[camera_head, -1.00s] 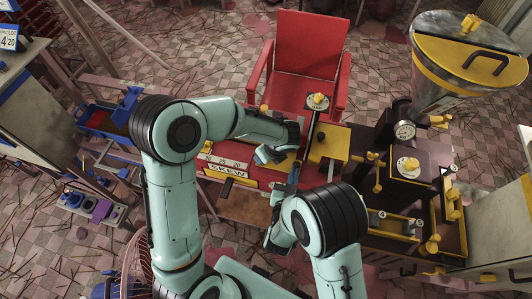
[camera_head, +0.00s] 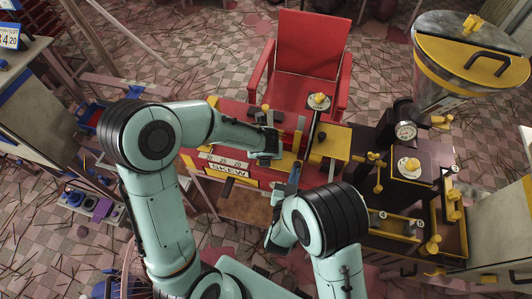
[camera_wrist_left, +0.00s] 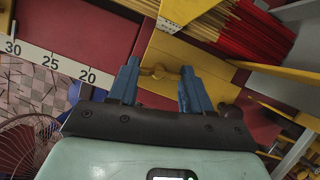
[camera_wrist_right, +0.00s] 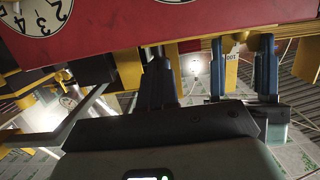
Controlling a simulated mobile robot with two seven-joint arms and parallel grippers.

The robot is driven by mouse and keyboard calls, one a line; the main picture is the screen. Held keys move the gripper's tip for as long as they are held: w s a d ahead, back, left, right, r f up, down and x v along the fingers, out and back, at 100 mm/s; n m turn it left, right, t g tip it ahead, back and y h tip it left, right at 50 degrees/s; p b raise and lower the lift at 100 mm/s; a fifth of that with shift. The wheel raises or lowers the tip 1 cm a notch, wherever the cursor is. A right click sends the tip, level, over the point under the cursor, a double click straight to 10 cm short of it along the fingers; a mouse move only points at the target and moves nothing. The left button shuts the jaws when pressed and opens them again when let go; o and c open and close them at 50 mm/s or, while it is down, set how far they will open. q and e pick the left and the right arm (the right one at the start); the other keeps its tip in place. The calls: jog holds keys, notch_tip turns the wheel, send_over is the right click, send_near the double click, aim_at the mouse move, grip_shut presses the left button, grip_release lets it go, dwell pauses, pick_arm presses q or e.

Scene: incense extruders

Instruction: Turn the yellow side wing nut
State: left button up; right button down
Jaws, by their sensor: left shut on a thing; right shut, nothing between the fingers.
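The yellow side wing nut (camera_wrist_left: 160,72) shows in the left wrist view, in front of a yellow plate (camera_wrist_left: 180,58). My left gripper (camera_wrist_left: 158,80) has its blue fingers on either side of the wing nut and is shut on it. In the head view my left gripper (camera_head: 266,158) is at the front of the red and yellow extruder (camera_head: 255,178), and the wing nut is hidden there. My right gripper (camera_head: 292,176) is shut and empty, just below and right of the left one.
A red chair (camera_head: 308,55) stands behind the extruder. A dark machine (camera_head: 410,190) with several yellow knobs stands to the right, and a lidded drum (camera_head: 470,60) is at the upper right. A numbered white scale (camera_wrist_left: 50,62) lies left of my left gripper. Both grippers are close together.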

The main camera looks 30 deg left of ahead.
pick_arm(q)
jog(key=shift+m, duration=0.6)
jog(key=o, duration=1.1)
jog(key=shift+c, duration=0.2)
jog(key=v, duration=1.2)
jog(key=shift+s+a, duration=0.15)
jog(key=shift+a, duration=0.1)
jog(key=v, duration=1.2)
jog(key=shift+s+a, duration=0.15)
jog(key=shift+a, duration=0.15)
